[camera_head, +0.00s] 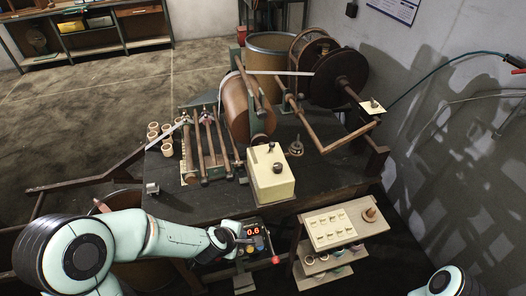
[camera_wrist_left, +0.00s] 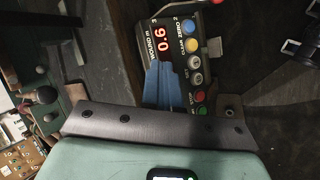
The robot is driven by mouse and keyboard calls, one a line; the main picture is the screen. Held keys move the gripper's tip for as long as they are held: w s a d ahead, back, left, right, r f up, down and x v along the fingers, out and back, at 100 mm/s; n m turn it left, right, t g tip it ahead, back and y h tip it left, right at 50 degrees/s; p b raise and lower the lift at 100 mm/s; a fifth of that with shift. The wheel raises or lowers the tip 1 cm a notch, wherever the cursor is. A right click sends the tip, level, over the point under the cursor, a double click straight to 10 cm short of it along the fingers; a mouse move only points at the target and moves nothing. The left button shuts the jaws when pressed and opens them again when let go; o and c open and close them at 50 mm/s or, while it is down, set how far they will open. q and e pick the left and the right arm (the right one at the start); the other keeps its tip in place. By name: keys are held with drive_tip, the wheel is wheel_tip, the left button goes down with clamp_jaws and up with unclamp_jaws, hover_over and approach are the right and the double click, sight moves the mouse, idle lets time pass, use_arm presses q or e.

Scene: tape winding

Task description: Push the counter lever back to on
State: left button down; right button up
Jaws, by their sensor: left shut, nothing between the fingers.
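The counter (camera_head: 253,231) is a dark box with a red display reading 0.6, at the front edge of the dark bench. It also shows in the left wrist view (camera_wrist_left: 186,45), with blue, yellow, white, green and red buttons. A red knob (camera_head: 276,261), which looks like the lever's tip, sticks out near the counter's lower right; a red tip (camera_wrist_left: 217,2) shows at the top of the wrist view. The lever's on/off position cannot be read. My left gripper (camera_head: 243,241) is shut and empty, its blue-grey fingers (camera_wrist_left: 160,80) over the counter's face. My right gripper is out of view.
A cream box (camera_head: 270,175) with dark knobs stands on the bench (camera_head: 185,205) behind the counter. A small wooden rack (camera_head: 297,228) stands to the right. The winding drum (camera_head: 235,108), rollers and crank fill the bench's back.

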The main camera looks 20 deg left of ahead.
use_arm(q)
wheel_tip(320, 180, up, 27)
drive_tip(key=n+t, duration=0.6)
drive_tip(key=n, duration=0.5)
drive_tip(key=shift+d+f+p, duration=0.15)
drive_tip(key=shift+d+p, duration=0.1)
drive_tip(key=shift+p, duration=0.1)
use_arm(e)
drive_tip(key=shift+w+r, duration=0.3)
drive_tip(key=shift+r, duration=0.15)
use_arm(q)
drive_tip(key=shift+f, duration=0.1)
drive_tip(key=b, duration=0.1)
approach(271, 147)
drive_tip(key=w+f, duration=0.2)
drive_tip(key=w, duration=0.1)
drive_tip(key=w+f, duration=0.2)
drive_tip(key=shift+w+a, duration=0.15)
drive_tip(key=shift+a, duration=0.2)
drive_tip(key=shift+w+d, duration=0.2)
drive_tip(key=shift+w, duration=0.2)
drive_tip(key=shift+s, duration=0.1)
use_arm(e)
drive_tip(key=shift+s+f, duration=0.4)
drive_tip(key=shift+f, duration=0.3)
